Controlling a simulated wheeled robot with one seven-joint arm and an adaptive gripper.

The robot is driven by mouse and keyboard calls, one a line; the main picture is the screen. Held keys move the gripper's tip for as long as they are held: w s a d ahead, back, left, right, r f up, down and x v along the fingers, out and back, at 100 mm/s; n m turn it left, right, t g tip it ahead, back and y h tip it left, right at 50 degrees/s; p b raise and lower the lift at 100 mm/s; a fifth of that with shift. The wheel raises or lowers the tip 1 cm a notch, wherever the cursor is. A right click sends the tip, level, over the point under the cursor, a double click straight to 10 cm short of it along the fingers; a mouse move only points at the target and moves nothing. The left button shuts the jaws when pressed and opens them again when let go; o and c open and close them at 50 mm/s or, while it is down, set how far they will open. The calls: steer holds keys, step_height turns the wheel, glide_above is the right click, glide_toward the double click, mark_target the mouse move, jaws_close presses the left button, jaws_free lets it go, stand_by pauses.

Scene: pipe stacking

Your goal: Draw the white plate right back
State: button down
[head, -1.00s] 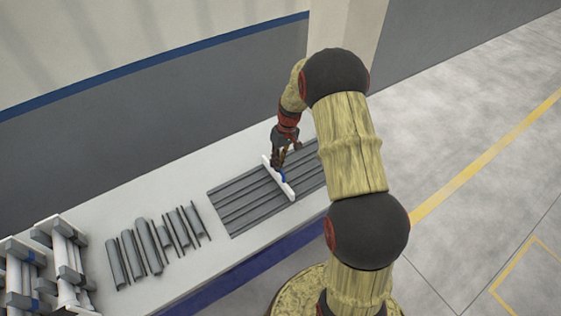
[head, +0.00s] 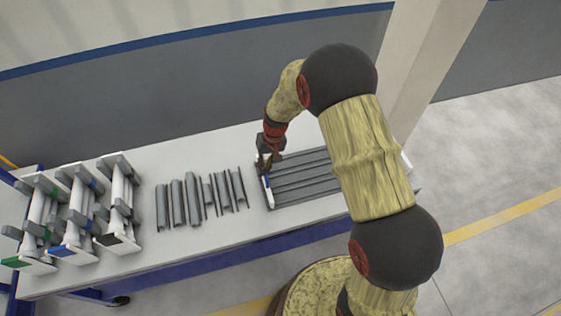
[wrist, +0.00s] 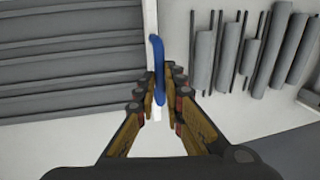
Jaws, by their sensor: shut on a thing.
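The white plate (head: 268,197) is a narrow upright strip at the left end of the grey grooved rack (head: 300,181). In the wrist view the plate (wrist: 150,18) runs along the rack's edge, partly hidden by my fingers. A blue handle (wrist: 157,82) stands on it. My gripper (head: 265,169) is over the plate. In the wrist view my gripper (wrist: 160,78) has its two fingers closed around the blue handle.
Several loose grey pipes (head: 193,198) lie on the white table (head: 150,248) left of the rack, with a narrow gap between. Several white stands with grey pipes (head: 78,220) fill the table's left end. My arm hides part of the rack's right side.

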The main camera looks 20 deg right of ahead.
steer(key=shift+a, duration=0.7)
steer(key=c, duration=1.9)
jaws_free()
steer(key=shift+a, duration=0.15)
steer(key=r, duration=0.4)
steer(key=d+r, duration=0.1)
steer(key=r, duration=0.3)
steer(key=d+r, duration=0.1)
steer(key=r, duration=0.2)
steer(key=shift+d+r, duration=0.2)
steer(key=shift+r, duration=0.2)
